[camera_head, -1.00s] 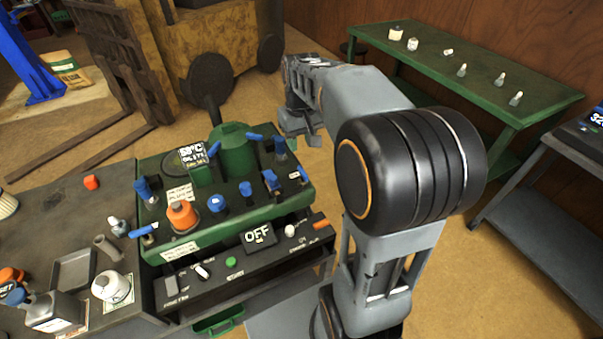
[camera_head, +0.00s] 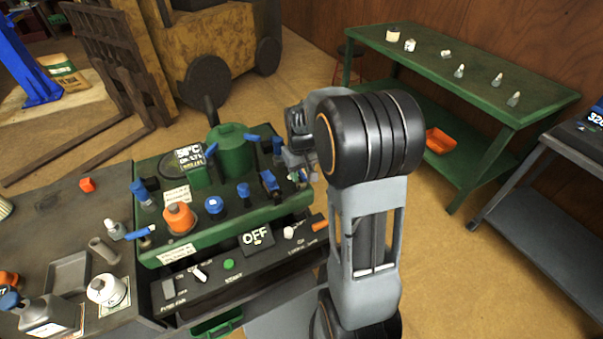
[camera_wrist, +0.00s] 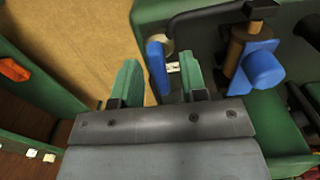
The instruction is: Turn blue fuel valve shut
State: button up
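A blue lever handle (camera_wrist: 157,68) with a brass hub sits at the edge of the green machine (camera_wrist: 205,20) in the wrist view. A small white label lies beside it. I take it for the fuel valve, but no readable label confirms this. My gripper (camera_wrist: 161,86) is open, with its two green fingers on either side of the lever's line. I cannot tell whether they touch it. In the head view my gripper (camera_head: 297,160) is at the right end of the green machine (camera_head: 205,235), where it hides part of that end.
Beside the lever stands a larger blue knob (camera_wrist: 262,68) on a brass body. The machine top holds an orange cap (camera_head: 179,217), a blue cap (camera_head: 214,204) and a display (camera_head: 190,157). A panel (camera_head: 257,240) reads OFF. A green bench (camera_head: 455,85) stands at the right.

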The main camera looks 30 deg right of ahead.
jog(key=shift+f, duration=0.4)
grip_shut()
